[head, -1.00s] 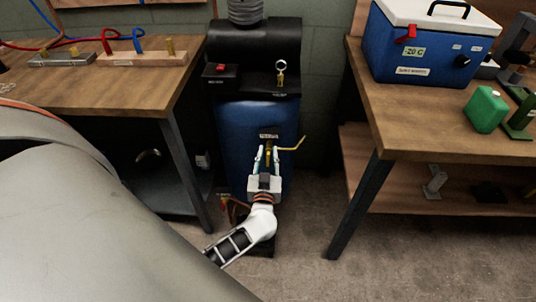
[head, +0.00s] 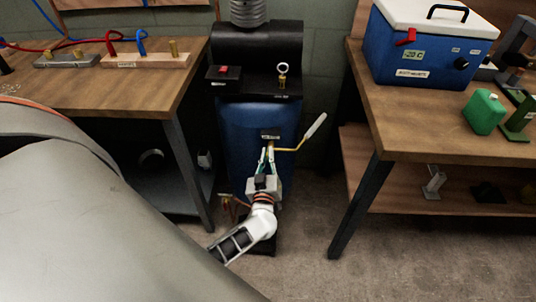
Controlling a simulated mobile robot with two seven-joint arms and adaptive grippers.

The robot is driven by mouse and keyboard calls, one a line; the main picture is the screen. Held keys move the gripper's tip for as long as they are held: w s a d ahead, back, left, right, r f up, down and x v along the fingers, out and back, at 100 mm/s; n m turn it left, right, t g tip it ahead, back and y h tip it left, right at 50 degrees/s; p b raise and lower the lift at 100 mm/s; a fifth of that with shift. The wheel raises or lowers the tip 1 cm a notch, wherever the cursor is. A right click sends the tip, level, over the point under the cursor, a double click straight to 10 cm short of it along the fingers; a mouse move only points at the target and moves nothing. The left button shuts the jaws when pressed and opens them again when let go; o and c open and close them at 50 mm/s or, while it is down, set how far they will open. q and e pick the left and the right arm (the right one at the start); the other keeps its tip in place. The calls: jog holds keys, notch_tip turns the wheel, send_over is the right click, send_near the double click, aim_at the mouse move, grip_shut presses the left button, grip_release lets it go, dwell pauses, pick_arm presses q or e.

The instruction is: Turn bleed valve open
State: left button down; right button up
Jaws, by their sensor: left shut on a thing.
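A blue tank (head: 240,122) with a black top unit stands between two benches. On its front, below a small black label (head: 270,136), is a brass valve fitting. A bent yellow lever (head: 290,149) reaches right from it and ends in a white grip (head: 316,126). My left gripper (head: 267,153) is in front of the tank, pointing up, its fingers shut on the fitting at the lever's inner end. The fingers hide much of the fitting, and the label is too small to read. My right gripper is out of view.
A small red-handled part (head: 225,201) sits low on the tank's left. The left bench (head: 120,85) and right bench (head: 400,115) flank the tank closely. A blue cooler (head: 425,50) and green canister (head: 484,110) stand on the right bench. The floor before the tank is clear.

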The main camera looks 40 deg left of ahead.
pick_arm(q)
jog(key=n, duration=0.3)
jog(key=shift+s+a+f+n, duration=0.2)
jog(key=shift+a+n, duration=0.1)
jog(key=shift+n, duration=0.1)
jog(key=n, duration=0.3)
jog(key=f+n+b, duration=0.1)
jog(key=n, duration=0.3)
jog(key=f+n, duration=0.1)
jog(key=n, duration=0.2)
jog(key=shift+s+a+n, duration=0.3)
jog(key=shift+a, duration=0.1)
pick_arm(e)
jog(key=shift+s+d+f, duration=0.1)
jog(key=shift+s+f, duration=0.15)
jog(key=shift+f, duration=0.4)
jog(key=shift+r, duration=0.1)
pick_arm(q)
jog(key=c, duration=2.2)
grip_release()
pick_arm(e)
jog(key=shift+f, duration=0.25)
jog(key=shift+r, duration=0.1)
